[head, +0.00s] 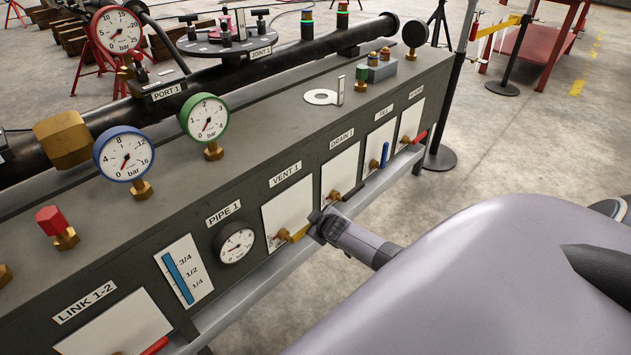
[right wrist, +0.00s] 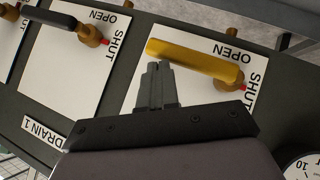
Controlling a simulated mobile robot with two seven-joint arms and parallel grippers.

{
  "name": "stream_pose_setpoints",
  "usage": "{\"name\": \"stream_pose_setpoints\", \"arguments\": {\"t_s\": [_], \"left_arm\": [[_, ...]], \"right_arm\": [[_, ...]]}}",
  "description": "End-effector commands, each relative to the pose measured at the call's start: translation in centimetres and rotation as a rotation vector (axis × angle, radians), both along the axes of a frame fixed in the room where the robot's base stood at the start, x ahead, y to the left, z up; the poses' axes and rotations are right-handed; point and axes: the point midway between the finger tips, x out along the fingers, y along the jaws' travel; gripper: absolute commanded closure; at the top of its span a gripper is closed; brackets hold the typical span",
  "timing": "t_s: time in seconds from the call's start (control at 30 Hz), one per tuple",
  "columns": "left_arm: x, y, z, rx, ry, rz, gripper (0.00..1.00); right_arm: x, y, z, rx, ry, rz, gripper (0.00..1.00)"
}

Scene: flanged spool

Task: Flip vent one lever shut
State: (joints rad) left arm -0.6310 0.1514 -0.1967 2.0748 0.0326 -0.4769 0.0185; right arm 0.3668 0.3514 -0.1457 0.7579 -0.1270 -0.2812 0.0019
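The vent one lever (right wrist: 195,58) is a yellow handle on a brass valve, in front of a white card marked OPEN and SHUT. In the right wrist view it reaches left from its pivot, roughly along the OPEN word. In the head view the lever (head: 298,234) sticks out to the right, below the VENT 1 label (head: 286,174). My right gripper (right wrist: 157,72) has its fingers together, with the tips beside the lever's free end. I cannot tell whether they touch it. The same gripper (head: 318,224) shows in the head view. My left gripper is not in view.
The black DRAIN 1 lever (right wrist: 52,19) sits beside vent one, with blue (head: 385,154) and red (head: 419,137) levers farther along. A small pipe gauge (head: 234,242) is on the other side. A grey rail (head: 245,300) runs below the panel.

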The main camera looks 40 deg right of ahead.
Motion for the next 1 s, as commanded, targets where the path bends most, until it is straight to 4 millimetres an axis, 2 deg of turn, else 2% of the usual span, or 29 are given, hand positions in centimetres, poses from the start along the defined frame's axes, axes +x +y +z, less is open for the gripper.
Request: {"name": "stream_pose_setpoints", "arguments": {"t_s": [0.57,0.73,1.0], "left_arm": [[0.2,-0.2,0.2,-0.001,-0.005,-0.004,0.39],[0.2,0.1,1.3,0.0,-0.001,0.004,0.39],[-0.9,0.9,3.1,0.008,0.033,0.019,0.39]], "right_arm": [[-0.2,-0.3,0.0,-0.003,0.006,-0.004,1.0],[-0.1,-0.3,1.4,-0.002,0.004,-0.003,1.0],[0.0,-0.3,5.1,-0.003,-0.001,-0.001,1.0]]}}
